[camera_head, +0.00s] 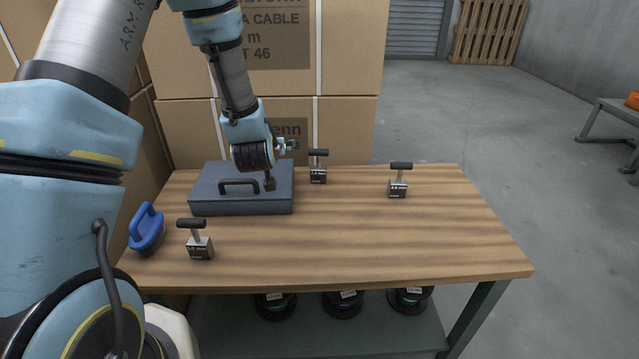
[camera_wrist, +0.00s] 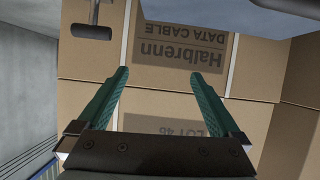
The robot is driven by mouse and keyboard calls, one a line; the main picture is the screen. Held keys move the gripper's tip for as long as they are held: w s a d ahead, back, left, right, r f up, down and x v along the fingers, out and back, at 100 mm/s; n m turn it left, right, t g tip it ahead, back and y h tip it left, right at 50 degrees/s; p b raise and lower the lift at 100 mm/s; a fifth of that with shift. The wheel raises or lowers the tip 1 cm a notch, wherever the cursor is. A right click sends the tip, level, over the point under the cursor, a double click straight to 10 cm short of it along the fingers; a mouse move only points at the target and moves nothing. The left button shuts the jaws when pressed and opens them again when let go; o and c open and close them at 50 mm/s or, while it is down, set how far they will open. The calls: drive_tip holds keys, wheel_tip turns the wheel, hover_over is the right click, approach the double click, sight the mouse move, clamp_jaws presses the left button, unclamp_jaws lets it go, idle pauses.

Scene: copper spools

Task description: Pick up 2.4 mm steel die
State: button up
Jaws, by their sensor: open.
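Three small steel dies with black T-handles stand upright on the wooden table in the head view. One die (camera_head: 318,175) is at the back, just right of the grey case. Another die (camera_head: 397,189) is further right. The third die (camera_head: 200,248) is at the front left. Their labels are too small to read surely, so I cannot tell which is the 2.4 mm one. My gripper (camera_wrist: 159,73) is open and empty in the wrist view, its green fingers apart and facing the cardboard boxes. No die shows between them. In the head view my wrist is above the grey case.
A grey case (camera_head: 220,206) with a handle lies at the table's back left. A blue handled object (camera_head: 147,233) is at the left edge. Cardboard boxes (camera_head: 345,70) stack behind the table (camera_head: 400,245). Its middle and right front are clear. Dark spools (camera_head: 343,304) sit on a lower shelf.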

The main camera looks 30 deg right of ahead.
sight(320, 154)
drive_tip(key=s+d+f+m+t+h+b, duration=0.1)
drive_tip(key=s+d+f+t+h+b, duration=0.15)
drive_tip(key=d, duration=0.25)
drive_tip(key=s+d+f+t+h+b, duration=0.1)
drive_tip(key=s+d+f+t, duration=0.15)
drive_tip(key=d+f, duration=0.2)
drive_tip(key=shift+g+y, duration=0.25)
drive_tip(key=shift+g, duration=0.25)
drive_tip(key=x, duration=0.4)
drive_tip(key=shift+d+r+p, duration=0.35)
drive_tip(key=shift+p+x, duration=0.35)
drive_tip(key=shift+x, duration=2.5)
drive_tip(key=shift+w+a+r, duration=0.1)
drive_tip(key=shift+a, duration=0.1)
clamp_jaws()
drive_tip(key=shift+r, duration=0.1)
